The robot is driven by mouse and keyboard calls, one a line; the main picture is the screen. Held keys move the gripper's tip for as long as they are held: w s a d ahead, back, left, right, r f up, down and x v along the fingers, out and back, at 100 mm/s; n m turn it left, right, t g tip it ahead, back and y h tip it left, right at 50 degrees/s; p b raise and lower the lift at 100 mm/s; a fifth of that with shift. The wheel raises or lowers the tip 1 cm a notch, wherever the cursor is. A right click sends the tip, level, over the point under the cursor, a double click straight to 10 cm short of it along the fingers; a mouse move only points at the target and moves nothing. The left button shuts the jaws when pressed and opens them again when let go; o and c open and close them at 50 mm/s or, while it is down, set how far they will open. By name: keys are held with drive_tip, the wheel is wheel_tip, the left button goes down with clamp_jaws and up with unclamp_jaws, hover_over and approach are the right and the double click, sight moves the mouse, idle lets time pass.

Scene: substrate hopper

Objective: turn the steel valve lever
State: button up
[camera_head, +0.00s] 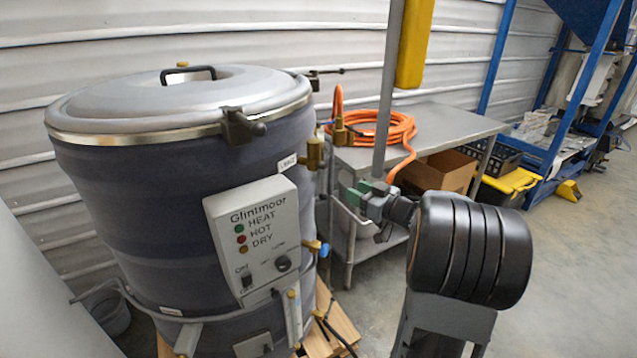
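A big dark blue vessel (135,220) with a grey lid stands at the left. On its right side are brass valve fittings (314,154) and a lower valve with a blue handle (323,250). A thin, bent steel rod (348,212) runs beside the vessel's right side. I cannot tell for sure whether it is the valve lever. My gripper (354,193) appears as a small grey and green end, just right of the brass fittings and close to the rod. Its fingers are too small to read, and I cannot tell whether it touches the rod.
A steel table (440,122) behind carries a coiled orange hose (388,128), with a cardboard box (440,172) below. A grey upright pole (389,80) with a yellow part (414,42) rises near my gripper. Floor at the right is open.

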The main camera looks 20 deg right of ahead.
sight(323, 183)
drive_tip(key=w+a+y, duration=0.2)
drive_tip(key=w+a, duration=0.5)
drive_tip(key=w, duration=0.4)
drive_tip(key=shift+f+n+g+p, duration=0.2)
drive_tip(key=shift+n+g+p, duration=0.1)
drive_tip(key=shift+n+p, duration=0.1)
drive_tip(key=shift+a, duration=0.1)
clamp_jaws()
